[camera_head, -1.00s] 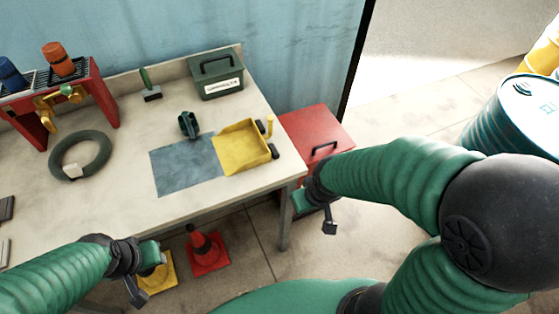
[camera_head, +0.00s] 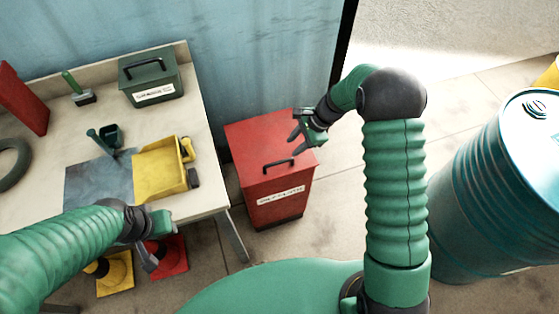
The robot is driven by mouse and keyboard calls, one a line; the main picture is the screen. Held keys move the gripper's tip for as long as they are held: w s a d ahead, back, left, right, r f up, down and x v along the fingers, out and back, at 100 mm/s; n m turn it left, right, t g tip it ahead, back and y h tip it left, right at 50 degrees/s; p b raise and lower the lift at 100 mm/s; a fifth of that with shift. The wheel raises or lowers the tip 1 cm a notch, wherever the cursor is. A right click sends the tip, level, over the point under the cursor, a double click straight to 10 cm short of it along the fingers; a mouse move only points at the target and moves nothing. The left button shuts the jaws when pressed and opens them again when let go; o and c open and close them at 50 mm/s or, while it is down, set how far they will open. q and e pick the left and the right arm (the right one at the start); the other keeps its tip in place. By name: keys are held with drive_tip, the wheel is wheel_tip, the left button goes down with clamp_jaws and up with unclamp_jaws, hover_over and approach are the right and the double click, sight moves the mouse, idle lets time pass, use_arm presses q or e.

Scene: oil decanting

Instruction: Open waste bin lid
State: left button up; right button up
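The red waste bin (camera_head: 272,190) stands on the floor to the right of the workbench. Its lid (camera_head: 258,142) is down and has a black handle (camera_head: 279,163) near the front edge. A pale label shows on the bin's front. My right gripper (camera_head: 294,138) is above the right part of the lid, close to the handle, with its fingers apart and nothing between them. My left gripper (camera_head: 158,240) is in front of the bench's front edge, above the cones. Whether its fingers are open or shut is not clear from this angle.
The workbench (camera_head: 205,150) holds a yellow dustpan-like tray (camera_head: 160,168), a grey cloth (camera_head: 97,184), a dark green box (camera_head: 151,80) and a brush (camera_head: 80,92). Cones (camera_head: 116,277) stand below it. A teal drum (camera_head: 495,190) stands at right. Floor between bin and drum is clear.

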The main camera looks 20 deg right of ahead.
sight(279, 163)
drive_tip(key=b+x, duration=0.1)
drive_tip(key=x, duration=1.1)
drive_tip(key=shift+w+d+f, duration=0.1)
drive_tip(key=shift+w+d, duration=0.05)
drive_tip(key=shift+d, duration=0.05)
drive_tip(key=shift+a+f, duration=0.25)
drive_tip(key=shift+f, duration=0.05)
drive_tip(key=shift+d, duration=0.1)
clamp_jaws()
drive_tip(key=shift+w+r, duration=0.1)
